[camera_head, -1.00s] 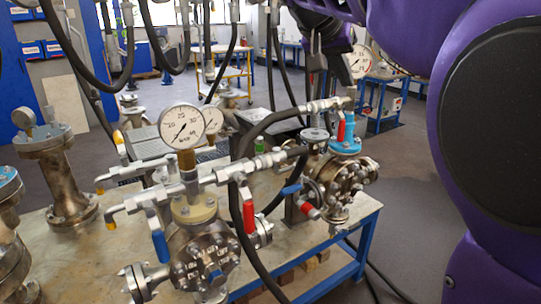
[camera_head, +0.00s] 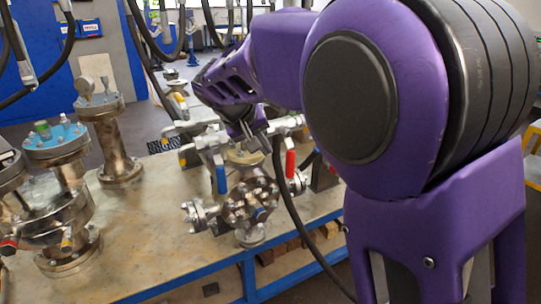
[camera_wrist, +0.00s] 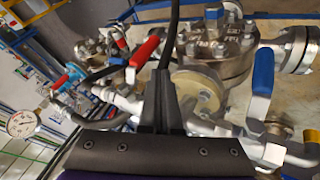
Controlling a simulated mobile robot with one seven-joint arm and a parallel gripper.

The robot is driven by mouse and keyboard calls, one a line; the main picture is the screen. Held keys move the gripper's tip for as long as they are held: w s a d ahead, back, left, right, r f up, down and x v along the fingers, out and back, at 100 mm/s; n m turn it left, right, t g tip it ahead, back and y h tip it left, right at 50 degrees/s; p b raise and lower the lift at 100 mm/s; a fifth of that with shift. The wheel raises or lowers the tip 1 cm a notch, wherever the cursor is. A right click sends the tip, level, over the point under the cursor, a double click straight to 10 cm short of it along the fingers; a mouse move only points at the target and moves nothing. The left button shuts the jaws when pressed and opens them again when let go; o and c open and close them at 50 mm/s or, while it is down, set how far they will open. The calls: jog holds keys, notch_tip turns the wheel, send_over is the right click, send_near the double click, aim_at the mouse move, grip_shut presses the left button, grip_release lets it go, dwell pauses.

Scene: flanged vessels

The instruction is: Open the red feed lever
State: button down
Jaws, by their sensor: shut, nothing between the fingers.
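A red lever (camera_head: 290,163) hangs down at the right side of the near flanged vessel (camera_head: 250,203). A blue lever (camera_head: 221,178) hangs down at its left side. My gripper (camera_head: 258,135) is over the top of this vessel, partly hidden by my arm. In the wrist view my gripper (camera_wrist: 162,75) has its dark fingers together and empty. The red lever (camera_wrist: 145,50) is just left of the fingertips; I cannot tell whether they touch. The blue lever (camera_wrist: 263,75) is further right, beside the pale round flange (camera_wrist: 197,95).
A black hose (camera_head: 290,215) runs down in front of the bench, right of the vessel. Other flanged vessels (camera_head: 60,200) stand on the bench at left. Grey pipework with yellow-tipped ends (camera_head: 185,140) lies behind. The bench top (camera_head: 150,235) is bare between them.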

aim_at(290, 155)
jog(key=x, duration=0.9)
jog(key=shift+w+d+f, duration=0.15)
jog(key=shift+w+d, duration=0.05)
jog(key=shift+f, duration=0.1)
